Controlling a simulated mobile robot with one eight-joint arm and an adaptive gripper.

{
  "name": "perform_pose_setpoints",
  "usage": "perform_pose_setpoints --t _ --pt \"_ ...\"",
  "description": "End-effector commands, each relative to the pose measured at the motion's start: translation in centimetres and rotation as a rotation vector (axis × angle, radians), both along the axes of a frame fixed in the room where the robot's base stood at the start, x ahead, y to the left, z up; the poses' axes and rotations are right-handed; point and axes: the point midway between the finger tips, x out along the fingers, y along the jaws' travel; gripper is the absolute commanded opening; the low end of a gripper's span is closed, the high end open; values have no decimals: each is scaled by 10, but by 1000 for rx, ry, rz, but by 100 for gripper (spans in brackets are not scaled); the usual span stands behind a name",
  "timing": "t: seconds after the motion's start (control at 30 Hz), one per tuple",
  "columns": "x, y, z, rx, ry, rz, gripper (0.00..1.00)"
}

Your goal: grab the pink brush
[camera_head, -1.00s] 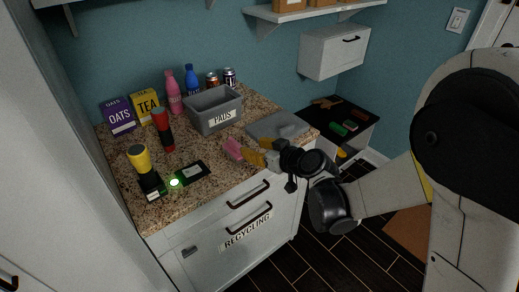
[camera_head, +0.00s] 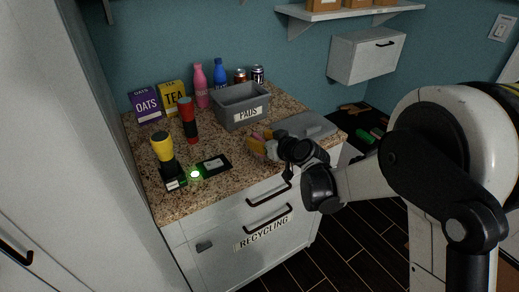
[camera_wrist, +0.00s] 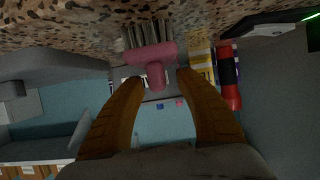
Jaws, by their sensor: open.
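The pink brush (camera_wrist: 150,54) is in the upper middle of the wrist view, its grey bristles against the speckled counter (camera_wrist: 70,30). Its short stub points down the picture, between the tips of my gripper's two orange-yellow fingers (camera_wrist: 158,82). The fingers are spread on either side of the stub, with no clear grip on it. In the head view my gripper (camera_head: 260,147) is low over the counter's right part, in front of the grey bin. There the brush is mostly hidden by the fingers.
The grey PADS bin (camera_head: 241,107) stands behind my gripper, and a grey flat-lidded thing (camera_head: 312,126) lies to its right. A red-black flashlight (camera_head: 188,120), a yellow-black tool (camera_head: 163,150) and a black device (camera_head: 213,166) are to the left. Counter in front is clear.

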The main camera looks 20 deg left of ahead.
Motion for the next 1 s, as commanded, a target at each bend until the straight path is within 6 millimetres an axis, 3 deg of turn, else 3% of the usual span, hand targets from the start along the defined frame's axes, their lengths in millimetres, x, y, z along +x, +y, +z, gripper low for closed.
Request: perform_pose_setpoints --t 0.03,0.17,0.2,0.67,0.87,1.0 --pt "0 0 0 0 0 0 41" --pt "0 0 0 0 0 0 4" --pt "0 0 0 0 0 0 0" --pt "0 0 2 0 0 0 0" --pt "0 -1 21 0 0 0 0" --pt "0 -1 48 0 0 0 0"
